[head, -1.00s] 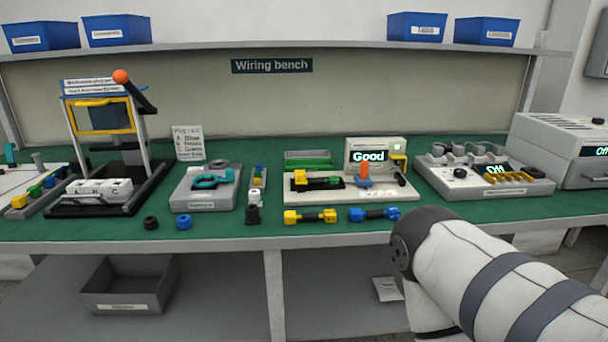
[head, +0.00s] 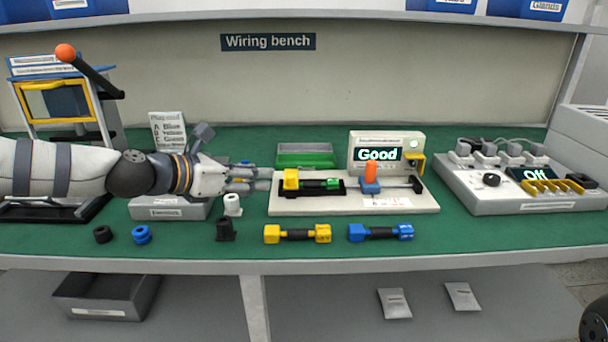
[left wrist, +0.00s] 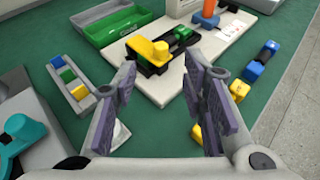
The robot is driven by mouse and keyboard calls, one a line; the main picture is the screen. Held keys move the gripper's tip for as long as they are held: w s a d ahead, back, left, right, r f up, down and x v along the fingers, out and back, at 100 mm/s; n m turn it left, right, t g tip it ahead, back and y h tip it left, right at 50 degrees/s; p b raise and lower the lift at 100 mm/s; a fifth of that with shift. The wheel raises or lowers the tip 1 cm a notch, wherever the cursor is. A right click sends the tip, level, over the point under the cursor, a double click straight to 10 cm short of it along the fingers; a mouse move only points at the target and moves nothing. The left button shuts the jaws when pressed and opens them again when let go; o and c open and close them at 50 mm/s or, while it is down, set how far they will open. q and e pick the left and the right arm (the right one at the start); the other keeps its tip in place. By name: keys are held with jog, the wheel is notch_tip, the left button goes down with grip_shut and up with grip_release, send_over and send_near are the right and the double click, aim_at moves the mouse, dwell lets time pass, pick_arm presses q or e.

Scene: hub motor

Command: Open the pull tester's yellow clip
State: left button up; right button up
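The pull tester (head: 430,200) is a pale board with a lit display reading "Good". Its yellow clip (head: 291,179) sits at the board's left end, over a black base. A black cable piece with a green end (head: 330,184) lies just right of the clip. In the left wrist view the yellow clip (left wrist: 148,50) shows ahead of the fingers. My left gripper (head: 262,180) is just left of the clip, apart from it. In the left wrist view its fingers (left wrist: 160,80) are spread with nothing between them. My right gripper is out of view.
An orange handle on a blue block (head: 371,176) stands on the tester. A green tray (head: 305,160) lies behind it. Yellow (head: 297,234) and blue (head: 381,232) cable pieces lie in front. A white fitting (head: 232,205) stands near my left gripper.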

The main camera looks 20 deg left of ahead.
aim_at(288, 177)
pick_arm(q)
jog(key=b+x, duration=0.1)
jog(key=x, duration=0.3)
jog(key=f+b+x, duration=0.1)
jog(key=x, duration=0.4)
jog(key=shift+f, duration=0.15)
jog(key=shift+w+d, duration=0.25)
jog(key=shift+w, duration=0.15)
grip_shut()
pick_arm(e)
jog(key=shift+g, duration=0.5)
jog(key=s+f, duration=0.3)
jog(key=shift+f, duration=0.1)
